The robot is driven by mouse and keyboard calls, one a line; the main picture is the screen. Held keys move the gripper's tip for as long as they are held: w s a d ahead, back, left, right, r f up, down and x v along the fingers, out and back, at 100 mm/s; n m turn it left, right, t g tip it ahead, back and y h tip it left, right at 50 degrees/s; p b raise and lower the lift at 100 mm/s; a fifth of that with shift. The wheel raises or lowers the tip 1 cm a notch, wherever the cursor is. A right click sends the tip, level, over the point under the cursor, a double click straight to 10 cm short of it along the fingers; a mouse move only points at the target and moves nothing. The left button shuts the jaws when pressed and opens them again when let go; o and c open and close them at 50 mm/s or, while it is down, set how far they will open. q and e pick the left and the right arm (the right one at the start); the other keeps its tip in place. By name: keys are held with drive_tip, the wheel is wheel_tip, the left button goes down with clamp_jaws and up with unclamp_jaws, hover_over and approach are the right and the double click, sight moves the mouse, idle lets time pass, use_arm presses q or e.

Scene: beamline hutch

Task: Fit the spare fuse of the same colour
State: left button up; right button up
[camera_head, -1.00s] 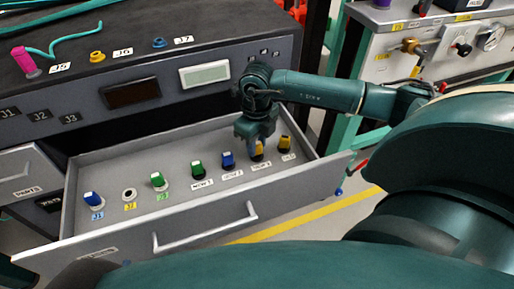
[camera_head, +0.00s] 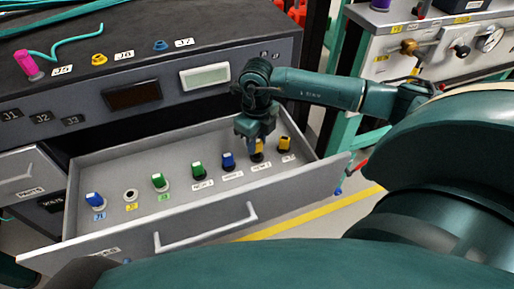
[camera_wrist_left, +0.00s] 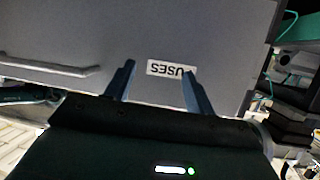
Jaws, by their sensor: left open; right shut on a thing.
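The open drawer (camera_head: 110,161) holds a row of fuses. A blue fuse (camera_head: 94,199) stands at its left, then an empty round socket (camera_head: 130,195) with a yellow label, then a green fuse (camera_head: 158,181). Further right stand a spare green fuse (camera_head: 198,171), a spare blue fuse (camera_head: 228,161) and a yellow fuse (camera_head: 284,144). My right gripper (camera_head: 257,141) points down, shut on another yellow fuse (camera_head: 259,147), partly hidden by the fingers, just above a dark base. My left gripper (camera_wrist_left: 158,68) is open and empty, facing a grey front labelled FUSES.
The drawer's front wall and handle (camera_head: 205,228) stand nearest me. Above the drawer is a cabinet with a dark display (camera_head: 132,93) and a light display (camera_head: 205,75). A pink plug (camera_head: 27,65) and teal cable lie on top. A valve panel stands at the right.

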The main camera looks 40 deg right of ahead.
sight(257, 141)
drive_tip(key=shift+r+p, duration=2.15)
drive_tip(key=shift+r, duration=0.85)
